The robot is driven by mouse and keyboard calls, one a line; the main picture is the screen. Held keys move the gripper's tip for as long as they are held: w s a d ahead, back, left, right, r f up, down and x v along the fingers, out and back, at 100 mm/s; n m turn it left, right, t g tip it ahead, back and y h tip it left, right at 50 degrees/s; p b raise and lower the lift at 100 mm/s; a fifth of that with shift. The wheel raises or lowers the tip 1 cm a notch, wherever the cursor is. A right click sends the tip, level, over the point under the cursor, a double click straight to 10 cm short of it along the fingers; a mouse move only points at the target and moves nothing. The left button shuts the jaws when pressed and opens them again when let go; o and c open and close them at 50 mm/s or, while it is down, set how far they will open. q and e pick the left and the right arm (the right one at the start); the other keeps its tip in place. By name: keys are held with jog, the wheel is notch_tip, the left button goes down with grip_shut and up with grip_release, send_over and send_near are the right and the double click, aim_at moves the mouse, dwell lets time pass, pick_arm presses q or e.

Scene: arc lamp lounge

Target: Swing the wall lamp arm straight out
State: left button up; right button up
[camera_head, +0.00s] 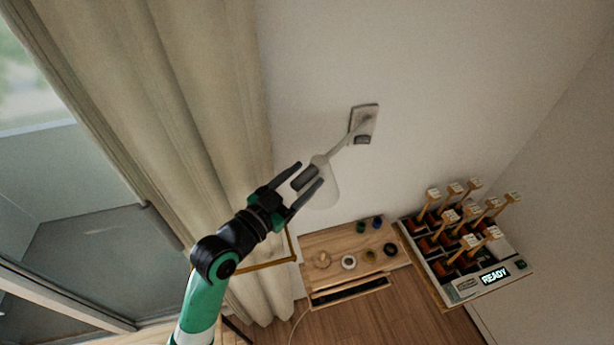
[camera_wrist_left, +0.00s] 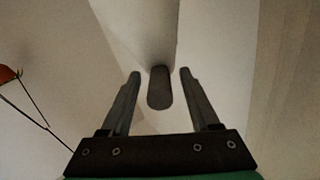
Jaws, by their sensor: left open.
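The wall lamp has a plate (camera_head: 371,112) on the pale wall and a thin light arm (camera_head: 341,146) slanting down-left from it in the head view, toward the curtain. A pale shade (camera_head: 324,193) hangs at its outer end. A dark rounded grip (camera_head: 304,178) sits at that end. My left gripper (camera_head: 309,174) is open, its fingers on either side of the grip. In the left wrist view, the dark grip (camera_wrist_left: 160,92) shows between the open fingers of my left gripper (camera_wrist_left: 160,74), with visible gaps on both sides. My right gripper is not in view.
A beige curtain (camera_head: 200,90) and window are at left. Below the lamp is a wooden shelf (camera_head: 318,243) with several small round items. At right is a device (camera_head: 465,290) reading READY, with several upright wooden-handled pieces. The wall right of the lamp is clear.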

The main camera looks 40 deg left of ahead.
pick_arm(q)
grip_shut()
dwell(1.3)
